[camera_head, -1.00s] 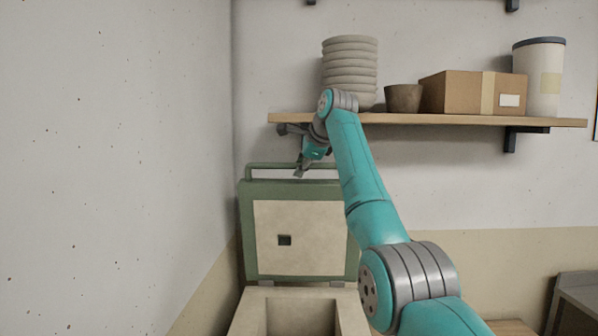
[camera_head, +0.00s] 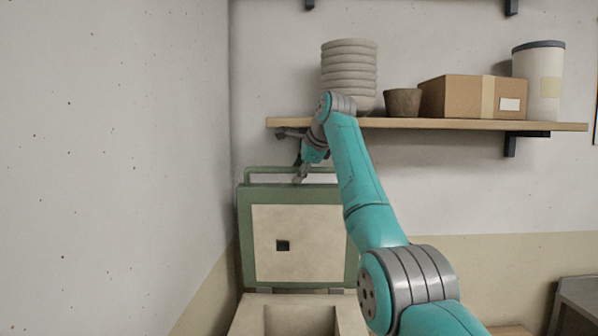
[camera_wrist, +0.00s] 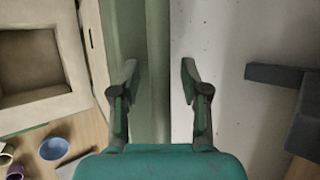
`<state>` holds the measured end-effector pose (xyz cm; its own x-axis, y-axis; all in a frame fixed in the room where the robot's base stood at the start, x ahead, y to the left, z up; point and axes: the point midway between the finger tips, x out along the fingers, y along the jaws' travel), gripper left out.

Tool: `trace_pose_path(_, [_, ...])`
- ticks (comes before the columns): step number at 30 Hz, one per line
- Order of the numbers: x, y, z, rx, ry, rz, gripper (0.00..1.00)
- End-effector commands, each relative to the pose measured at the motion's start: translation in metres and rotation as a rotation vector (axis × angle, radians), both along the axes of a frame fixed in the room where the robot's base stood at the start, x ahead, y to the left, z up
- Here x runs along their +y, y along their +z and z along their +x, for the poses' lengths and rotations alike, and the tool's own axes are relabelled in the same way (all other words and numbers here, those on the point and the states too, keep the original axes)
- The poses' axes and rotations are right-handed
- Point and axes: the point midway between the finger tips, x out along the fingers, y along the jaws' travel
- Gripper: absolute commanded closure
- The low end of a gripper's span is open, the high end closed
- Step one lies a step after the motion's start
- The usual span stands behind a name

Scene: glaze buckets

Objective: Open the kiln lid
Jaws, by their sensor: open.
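The kiln lid (camera_head: 298,237) stands upright at the back of the kiln (camera_head: 250,313), its beige inner face and green frame toward me. The kiln's square opening faces up below it. The lid's green handle bar (camera_head: 262,170) runs along its top edge. My gripper (camera_head: 299,175) is at that bar in the head view, but contact cannot be told. In the wrist view my gripper (camera_wrist: 160,72) has its fingers apart, with the green lid edge (camera_wrist: 141,30) and pale wall behind the gap. The kiln (camera_wrist: 78,100) also shows at left there.
A wooden shelf (camera_head: 450,123) above holds stacked bowls (camera_head: 349,65), a small pot (camera_head: 403,102), a cardboard box (camera_head: 455,97) and a tall container (camera_head: 540,85). A wall stands close at left. Several small containers, including a blue one (camera_wrist: 54,148), sit lower left in the wrist view.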

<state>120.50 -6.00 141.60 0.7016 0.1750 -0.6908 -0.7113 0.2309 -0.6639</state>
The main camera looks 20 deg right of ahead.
Motion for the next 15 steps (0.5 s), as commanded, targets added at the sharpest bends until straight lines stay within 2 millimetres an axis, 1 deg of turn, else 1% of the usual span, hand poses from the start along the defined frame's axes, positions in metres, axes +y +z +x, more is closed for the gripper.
trace_pose_path(5, [-0.003, 0.009, -0.008, -0.002, -0.001, 0.000, 0.54])
trace_pose_path(8, [-0.006, 0.020, -0.020, -0.004, 0.000, -0.001, 0.54])
trace_pose_path(15, [-0.014, 0.054, -0.054, -0.003, -0.001, 0.000, 0.54])
